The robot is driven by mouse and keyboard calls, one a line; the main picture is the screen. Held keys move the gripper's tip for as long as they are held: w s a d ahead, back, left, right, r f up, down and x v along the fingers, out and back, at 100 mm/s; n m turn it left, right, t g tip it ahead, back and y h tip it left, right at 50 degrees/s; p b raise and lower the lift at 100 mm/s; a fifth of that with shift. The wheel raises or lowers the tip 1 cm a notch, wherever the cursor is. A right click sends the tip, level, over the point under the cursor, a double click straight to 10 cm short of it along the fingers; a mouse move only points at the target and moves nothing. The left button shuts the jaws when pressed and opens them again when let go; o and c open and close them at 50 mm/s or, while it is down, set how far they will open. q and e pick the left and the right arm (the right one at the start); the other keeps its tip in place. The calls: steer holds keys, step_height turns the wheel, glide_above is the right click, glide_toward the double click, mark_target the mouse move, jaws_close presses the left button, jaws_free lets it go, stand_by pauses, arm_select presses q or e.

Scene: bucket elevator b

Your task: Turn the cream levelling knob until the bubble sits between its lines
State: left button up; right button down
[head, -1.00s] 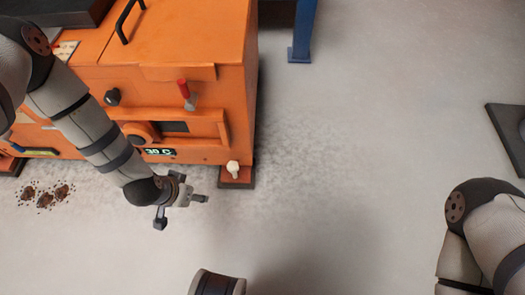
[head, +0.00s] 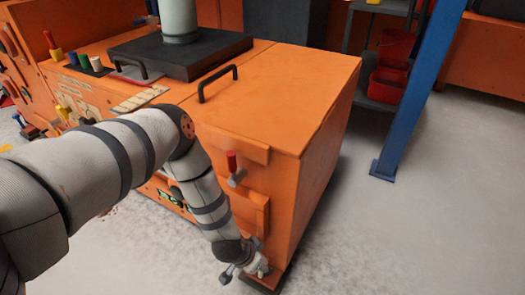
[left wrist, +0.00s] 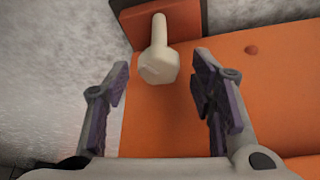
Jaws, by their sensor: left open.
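The cream levelling knob (left wrist: 158,66) shows in the left wrist view, a pale faceted body with a narrower stem, by the orange foot of the machine. My left gripper (left wrist: 160,92) is open, one finger on each side of the line to the knob. The knob sits just beyond the fingertips, and I see no contact. In the head view the left gripper (head: 240,272) is low at the machine's front corner, beside the knob (head: 262,267). I cannot make out the bubble or its lines in either view. My right gripper is not in view.
A blue post (head: 420,90) and a shelf with red bins (head: 388,85) stand behind right. The floor at right is clear.

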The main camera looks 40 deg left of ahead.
arm_select(q)
steer(key=shift+w+f, duration=0.15)
steer(key=shift+f, duration=0.1)
steer(key=shift+c, duration=0.6)
steer(key=c, duration=1)
